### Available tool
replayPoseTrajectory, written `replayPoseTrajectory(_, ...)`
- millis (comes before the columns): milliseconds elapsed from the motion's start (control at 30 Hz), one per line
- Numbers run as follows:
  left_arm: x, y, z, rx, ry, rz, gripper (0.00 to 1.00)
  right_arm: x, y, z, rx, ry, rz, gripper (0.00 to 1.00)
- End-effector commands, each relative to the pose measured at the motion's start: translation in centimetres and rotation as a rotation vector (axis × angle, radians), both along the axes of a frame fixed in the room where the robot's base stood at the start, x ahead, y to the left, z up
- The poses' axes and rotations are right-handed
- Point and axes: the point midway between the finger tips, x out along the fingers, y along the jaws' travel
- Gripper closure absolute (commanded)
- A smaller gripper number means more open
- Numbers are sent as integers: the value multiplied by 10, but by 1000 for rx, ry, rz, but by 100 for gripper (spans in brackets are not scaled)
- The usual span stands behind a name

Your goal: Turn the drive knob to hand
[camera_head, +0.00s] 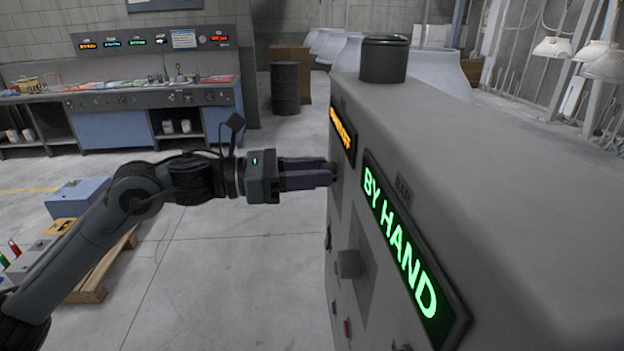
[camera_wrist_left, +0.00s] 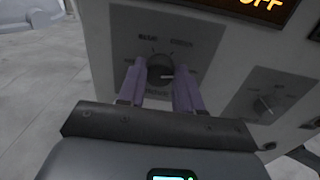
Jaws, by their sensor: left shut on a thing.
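The grey cabinet (camera_head: 500,150) stands on the right in the head view, its panel facing left. My left gripper (camera_head: 331,174) is level at the panel, below the orange display (camera_head: 342,136). In the left wrist view its two purple fingers (camera_wrist_left: 160,78) are shut on a dark round knob (camera_wrist_left: 160,66), one on each side. The knob's white mark points right; the plate's lettering is too small to read surely. A second knob (camera_head: 349,264) on its own plate also shows in the left wrist view (camera_wrist_left: 264,103). A green display (camera_head: 402,243) reads "BY HAND". My right gripper is not in view.
A dark cylinder (camera_head: 384,58) stands on the cabinet top. A workbench (camera_head: 120,100) with lit displays is at the back left, with a dark drum (camera_head: 285,88) beside it. A pallet (camera_head: 100,275) with boxes lies at the lower left. Open floor lies between.

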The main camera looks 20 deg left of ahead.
Motion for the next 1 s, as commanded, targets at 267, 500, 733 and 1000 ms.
replayPoseTrajectory(267,0,0,-1,63,-123,1,96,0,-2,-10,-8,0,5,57)
replayPoseTrajectory(500,0,0,-1,83,-163,0,96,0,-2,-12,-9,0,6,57)
replayPoseTrajectory(733,0,0,0,86,-169,1,96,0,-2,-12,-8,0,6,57)
replayPoseTrajectory(1000,0,0,0,86,-169,0,52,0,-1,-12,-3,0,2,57)
